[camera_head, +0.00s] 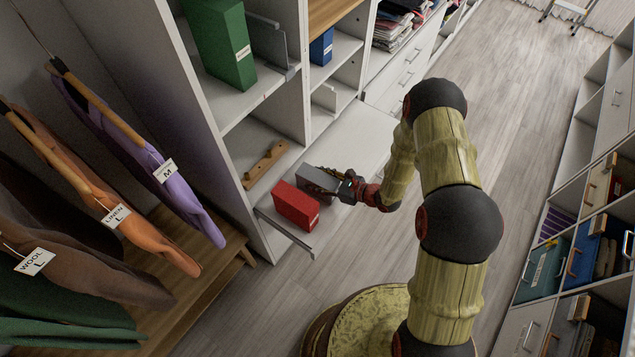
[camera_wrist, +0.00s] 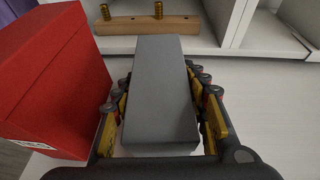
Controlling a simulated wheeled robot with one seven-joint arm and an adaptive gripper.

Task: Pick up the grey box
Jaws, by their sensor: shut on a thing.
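The grey box (camera_head: 319,178) is in the lower shelf area in the head view, just behind and right of a red box. In the wrist view the grey box (camera_wrist: 163,92) fills the middle, between the fingers of my gripper (camera_wrist: 163,120). The fingers lie along both its sides and are shut on it. In the head view my gripper (camera_head: 347,188) reaches it from the right. Whether the box touches the shelf below is hard to tell.
The red box (camera_head: 296,205) stands close on the left, also large in the wrist view (camera_wrist: 45,80). A wooden rail with brass pegs (camera_wrist: 150,24) lies beyond. A metal divider (camera_head: 285,232) is in front of the red box. A green box (camera_head: 221,42) stands on the shelf above.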

